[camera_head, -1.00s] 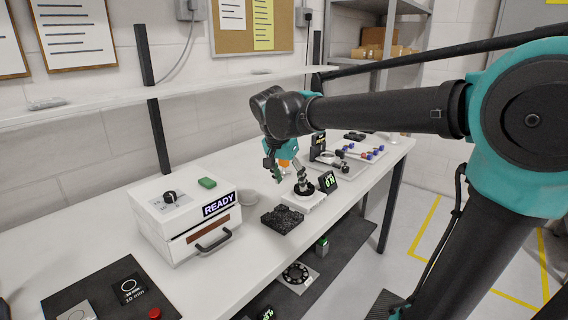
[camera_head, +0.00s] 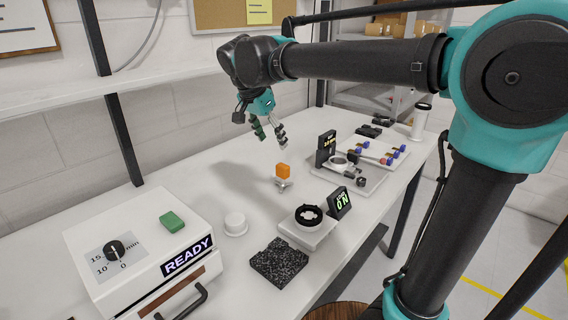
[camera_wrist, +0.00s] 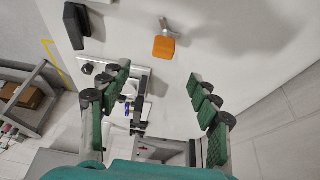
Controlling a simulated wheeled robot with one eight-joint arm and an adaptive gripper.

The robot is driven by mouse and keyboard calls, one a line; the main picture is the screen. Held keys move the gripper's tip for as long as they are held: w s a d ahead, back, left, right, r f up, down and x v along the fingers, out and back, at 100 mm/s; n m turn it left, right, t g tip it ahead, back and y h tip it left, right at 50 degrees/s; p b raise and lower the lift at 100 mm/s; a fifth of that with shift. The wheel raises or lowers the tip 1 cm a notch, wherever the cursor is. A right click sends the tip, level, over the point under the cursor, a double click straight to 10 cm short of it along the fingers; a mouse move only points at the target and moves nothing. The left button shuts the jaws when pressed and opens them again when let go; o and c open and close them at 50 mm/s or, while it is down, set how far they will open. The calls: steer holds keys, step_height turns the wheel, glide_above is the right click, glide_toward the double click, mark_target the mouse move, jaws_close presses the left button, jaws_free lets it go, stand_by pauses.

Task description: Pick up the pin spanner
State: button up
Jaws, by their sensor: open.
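What looks like the pin spanner, an orange block (camera_head: 283,170) on a grey metal foot, stands on the white bench, left of the ring fixture. In the wrist view its orange part (camera_wrist: 163,48) shows beyond the fingertips, with the grey metal part above it. My gripper (camera_head: 270,137) is open and empty, above and behind the orange piece in the head view, apart from it. In the wrist view my gripper (camera_wrist: 160,75) has its green-padded fingers spread wide on either side. The orange piece is not between the pads.
A black ring fixture (camera_head: 309,216) with a lit display (camera_head: 340,202) stands near the bench's front edge. A black speckled block (camera_head: 279,262), a white round cup (camera_head: 235,224) and a white READY box (camera_head: 140,250) are nearby. A tray of small parts (camera_head: 365,150) lies to the right.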

mark_target(286, 173)
steer(key=x, duration=0.6)
steer(key=w+x, duration=0.1)
steer(key=x, duration=1)
steer(key=shift+w+f, duration=0.1)
steer(key=shift+w, duration=0.15)
steer(key=shift+c, duration=0.6)
jaws_close()
step_height(286, 173, up, 20)
